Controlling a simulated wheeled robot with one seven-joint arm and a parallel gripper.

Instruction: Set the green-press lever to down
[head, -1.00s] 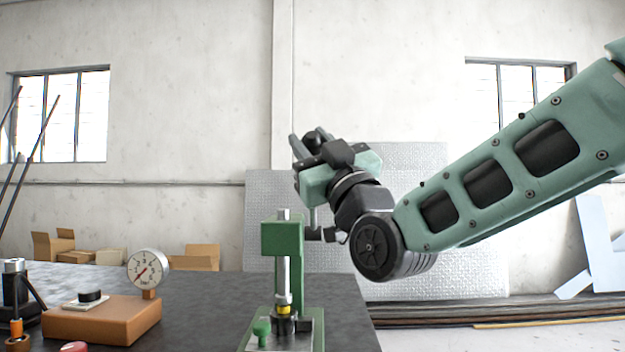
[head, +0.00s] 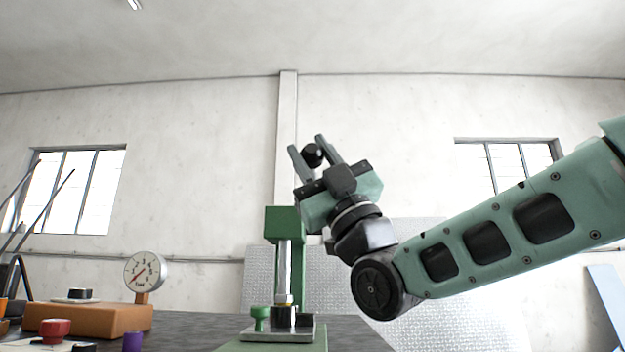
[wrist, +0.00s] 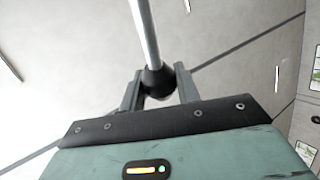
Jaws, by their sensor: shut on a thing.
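The green press (head: 284,222) stands on the dark table, with a silver column and a flat base plate. Its lever shows in the wrist view as a pale metal rod (wrist: 145,32) ending in a black ball knob (wrist: 157,82). My gripper (wrist: 158,88) is shut on that knob, one finger on each side. In the head view, my gripper (head: 312,150) is above and slightly right of the press's green head, fingers pointing up, with the black knob (head: 312,156) between them. The lever rod is mostly hidden there, so its angle is hard to tell.
A round dial gauge (head: 145,271) and an orange-brown block (head: 90,318) stand left of the press. A red knob (head: 55,330) and a purple piece (head: 132,342) are at the front left. Metal sheets (head: 470,315) lean on the back wall behind my arm.

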